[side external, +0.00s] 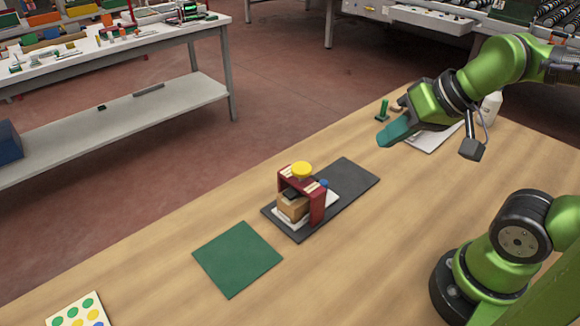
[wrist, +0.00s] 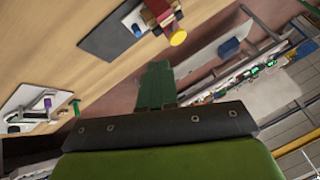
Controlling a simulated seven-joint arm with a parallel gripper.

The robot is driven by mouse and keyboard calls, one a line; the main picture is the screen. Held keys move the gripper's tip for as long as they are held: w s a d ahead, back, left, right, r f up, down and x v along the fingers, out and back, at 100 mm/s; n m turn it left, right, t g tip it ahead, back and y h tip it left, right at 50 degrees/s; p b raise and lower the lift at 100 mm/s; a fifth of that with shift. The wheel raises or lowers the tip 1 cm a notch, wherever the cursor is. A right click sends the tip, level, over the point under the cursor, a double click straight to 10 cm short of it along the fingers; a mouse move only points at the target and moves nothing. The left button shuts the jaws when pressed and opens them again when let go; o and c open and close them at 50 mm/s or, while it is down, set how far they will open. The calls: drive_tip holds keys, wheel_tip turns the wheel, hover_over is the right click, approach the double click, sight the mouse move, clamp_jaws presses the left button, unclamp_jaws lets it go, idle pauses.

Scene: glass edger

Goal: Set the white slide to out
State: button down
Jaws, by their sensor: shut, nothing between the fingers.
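The white slide (side external: 333,199) is a flat plate on a dark grey base (side external: 352,178), passing under a red arch (side external: 318,207). A tan block (side external: 292,208) with a dark piece on top sits on it beneath the arch. A yellow round knob (side external: 301,170) tops the arch, and a small blue knob stands beside it. In the wrist view the slide (wrist: 138,17) shows near the top, beside the arch and yellow knob (wrist: 178,38). My gripper (side external: 382,141), with teal fingers, is shut and empty, raised above and right of the base, apart from it.
A green mat (side external: 237,259) lies left of the base, and a card with coloured dots (side external: 79,312) at the table's near left. A green upright piece (side external: 383,110), a white tray and a white bottle (side external: 490,107) stand behind my gripper. Bare wood lies right of the base.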

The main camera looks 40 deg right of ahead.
idle(0.4)
drive_tip(key=c, duration=1.6)
unclamp_jaws()
drive_tip(key=shift+f, duration=0.1)
drive_tip(key=o, duration=0.6)
drive_tip(key=shift+m+g, duration=0.5)
drive_tip(key=shift+g, duration=0.4)
drive_tip(key=w, duration=0.1)
drive_tip(key=w+d+f, duration=0.1)
drive_tip(key=w, duration=0.1)
drive_tip(key=shift+w+d+f, duration=0.2)
drive_tip(key=shift+d+f, duration=0.2)
drive_tip(key=m+g+y, duration=0.1)
drive_tip(key=m+g, duration=0.5)
drive_tip(key=m, duration=0.1)
hover_over(324, 181)
drive_tip(key=w+d, duration=0.1)
drive_tip(key=d, duration=0.6)
wheel_tip(324, 181, down, 6)
drive_tip(key=w+a+r+m+g+y, duration=0.1)
drive_tip(key=m, duration=0.1)
drive_tip(key=shift+n, duration=0.3)
drive_tip(key=x, duration=1.6)
drive_tip(key=shift+w+a, duration=0.1)
drive_tip(key=shift+a, duration=0.05)
